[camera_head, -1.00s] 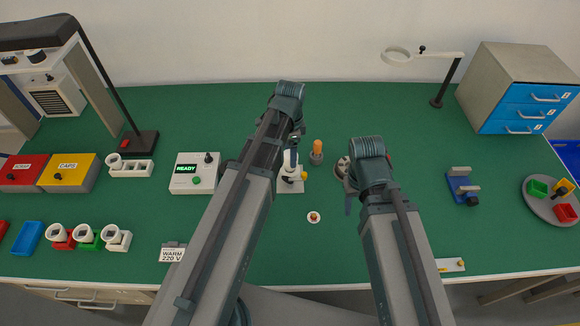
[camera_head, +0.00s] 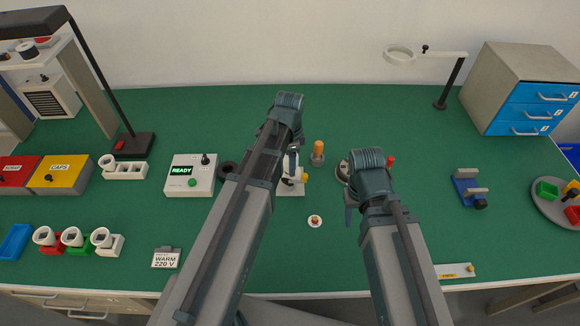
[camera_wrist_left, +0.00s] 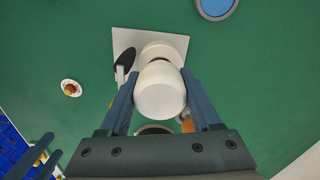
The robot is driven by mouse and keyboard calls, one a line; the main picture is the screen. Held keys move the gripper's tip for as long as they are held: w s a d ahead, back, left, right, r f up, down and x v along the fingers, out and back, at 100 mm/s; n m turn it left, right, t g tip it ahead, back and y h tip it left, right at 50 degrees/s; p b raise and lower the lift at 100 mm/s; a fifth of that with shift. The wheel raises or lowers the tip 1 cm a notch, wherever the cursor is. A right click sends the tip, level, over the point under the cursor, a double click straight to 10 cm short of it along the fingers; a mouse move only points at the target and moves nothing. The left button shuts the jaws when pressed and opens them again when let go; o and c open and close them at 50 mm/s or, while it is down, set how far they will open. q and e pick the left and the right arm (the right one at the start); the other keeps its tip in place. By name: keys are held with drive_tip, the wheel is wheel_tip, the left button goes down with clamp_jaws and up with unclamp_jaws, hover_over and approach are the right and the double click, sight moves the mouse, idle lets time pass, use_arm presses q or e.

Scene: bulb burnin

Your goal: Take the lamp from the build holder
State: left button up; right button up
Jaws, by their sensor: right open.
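The white round lamp (camera_wrist_left: 160,92) shows in the left wrist view, between the fingers of my left gripper (camera_wrist_left: 160,85), which lie against both its sides. The build holder (camera_wrist_left: 125,45) is a white square plate with a round white part and a black lever, just beyond the lamp. In the head view the holder plate (camera_head: 291,191) shows partly behind my left gripper (camera_head: 292,155), with a yellow knob at its right. I cannot tell whether the lamp is clear of the holder. My right gripper (camera_head: 351,203) is open and empty, right of the holder.
An orange-topped grey post (camera_head: 318,152) stands close right of the holder. A small white disc (camera_head: 315,222) lies in front. The READY box (camera_head: 190,176) is at left, a dark round base (camera_head: 342,171) behind my right gripper.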

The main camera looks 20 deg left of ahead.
use_arm(q)
drive_tip(key=shift+c, duration=1.3)
drive_tip(key=shift+r, duration=0.15)
use_arm(e)
drive_tip(key=shift+r, duration=0.1)
use_arm(q)
wheel_tip(320, 180, up, 10)
drive_tip(key=p, duration=1)
use_arm(e)
wheel_tip(320, 180, up, 10)
use_arm(q)
drive_tip(key=shift+r+p, duration=2.15)
drive_tip(key=shift+p, duration=0.1)
use_arm(e)
drive_tip(key=shift+r, duration=2.2)
use_arm(q)
drive_tip(key=shift+f, duration=0.1)
use_arm(e)
drive_tip(key=shift+f, duration=0.1)
